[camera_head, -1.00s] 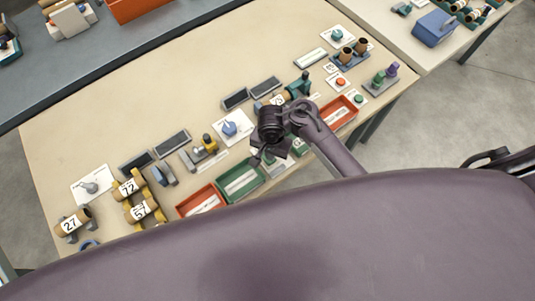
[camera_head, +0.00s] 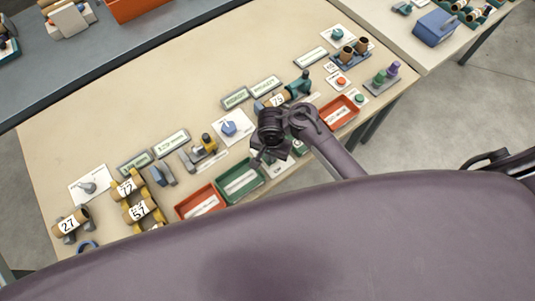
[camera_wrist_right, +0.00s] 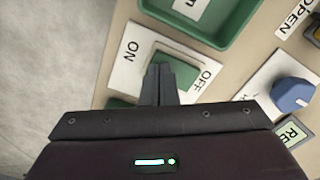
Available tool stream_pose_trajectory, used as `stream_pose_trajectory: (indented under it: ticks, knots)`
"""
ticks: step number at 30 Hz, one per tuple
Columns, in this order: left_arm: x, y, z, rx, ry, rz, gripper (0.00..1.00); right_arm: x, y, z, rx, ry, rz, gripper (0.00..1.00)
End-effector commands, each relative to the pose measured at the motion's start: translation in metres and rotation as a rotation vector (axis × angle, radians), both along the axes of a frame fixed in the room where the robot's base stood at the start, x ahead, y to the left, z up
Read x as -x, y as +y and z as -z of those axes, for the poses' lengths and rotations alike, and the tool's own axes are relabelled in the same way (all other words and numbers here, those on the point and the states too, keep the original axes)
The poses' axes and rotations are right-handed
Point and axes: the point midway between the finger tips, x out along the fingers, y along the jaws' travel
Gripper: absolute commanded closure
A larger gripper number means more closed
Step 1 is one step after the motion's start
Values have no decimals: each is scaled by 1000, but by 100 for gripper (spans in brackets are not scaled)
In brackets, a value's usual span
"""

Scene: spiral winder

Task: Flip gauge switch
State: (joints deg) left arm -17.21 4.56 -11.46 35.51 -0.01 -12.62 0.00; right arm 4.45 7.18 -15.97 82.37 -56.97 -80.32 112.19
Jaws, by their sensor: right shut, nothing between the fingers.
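The gauge switch is a green rocker (camera_wrist_right: 182,72) on a white plate (camera_wrist_right: 142,42) marked ON and OFF, in the right wrist view. My right gripper (camera_wrist_right: 161,76) is shut and empty, with its fingertips over the rocker's middle. The fingers hide part of the rocker, and I cannot tell whether they touch it. In the head view my right gripper (camera_head: 263,158) is at the table's near edge and covers most of the switch. Gauge displays (camera_head: 265,86) and (camera_head: 172,142) are lit green with text. My left gripper is not in view.
A green tray (camera_head: 262,180) and a red tray (camera_head: 180,213) lie left of the gripper. A blue knob (camera_head: 229,127) sits on a white plate behind. The back of the table (camera_head: 170,85) is clear.

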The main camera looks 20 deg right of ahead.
Motion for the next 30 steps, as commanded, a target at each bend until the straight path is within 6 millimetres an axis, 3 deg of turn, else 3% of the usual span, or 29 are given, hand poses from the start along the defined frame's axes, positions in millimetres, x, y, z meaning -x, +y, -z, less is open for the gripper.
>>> stream_pose_trajectory:
  ticks: [5,15,30]
  knots:
    - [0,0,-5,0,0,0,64,0,0,-4,0,0,1,100]
    - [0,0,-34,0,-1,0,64,0,0,-28,1,1,-1,100]
    - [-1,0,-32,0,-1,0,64,0,2,-64,-4,0,0,100]
